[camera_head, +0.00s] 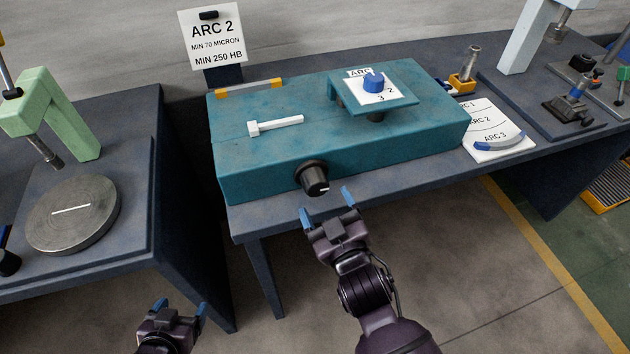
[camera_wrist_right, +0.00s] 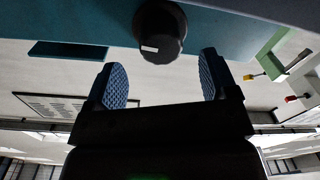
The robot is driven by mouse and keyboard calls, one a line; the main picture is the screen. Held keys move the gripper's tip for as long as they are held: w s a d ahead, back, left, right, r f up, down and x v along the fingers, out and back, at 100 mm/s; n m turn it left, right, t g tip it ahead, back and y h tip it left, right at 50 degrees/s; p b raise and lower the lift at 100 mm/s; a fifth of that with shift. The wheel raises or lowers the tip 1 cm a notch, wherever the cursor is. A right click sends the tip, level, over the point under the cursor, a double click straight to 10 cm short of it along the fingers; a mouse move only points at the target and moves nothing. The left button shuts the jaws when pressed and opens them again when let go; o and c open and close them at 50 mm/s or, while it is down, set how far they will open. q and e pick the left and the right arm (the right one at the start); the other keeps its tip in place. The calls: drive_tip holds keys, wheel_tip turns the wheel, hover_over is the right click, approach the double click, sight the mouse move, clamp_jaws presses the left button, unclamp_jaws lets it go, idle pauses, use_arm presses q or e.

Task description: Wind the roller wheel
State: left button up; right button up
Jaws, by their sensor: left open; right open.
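The teal section bender (camera_head: 330,140) sits on the dark bench. A black round knob with a white mark (camera_head: 313,178), which looks like the roller wheel, sticks out of its front face. It also shows at the top middle of the right wrist view (camera_wrist_right: 160,32). My right gripper (camera_head: 328,204) is open and empty, just in front of and below the knob, with a gap between. Its blue fingertips (camera_wrist_right: 160,82) lie on either side below the knob in the wrist view. My left gripper (camera_head: 180,306) is open and empty, low at the left, away from the bender.
A sign reading ARC 2 (camera_head: 212,38) stands behind the bender. A white lever (camera_head: 275,125) and a dial plate with a blue knob (camera_head: 374,82) are on top. A green press (camera_head: 50,115) stands left; an arc chart (camera_head: 495,130) lies right.

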sight(319, 191)
drive_tip(key=x, duration=0.6)
drive_tip(key=shift+w, duration=0.25)
drive_tip(key=c, duration=0.9)
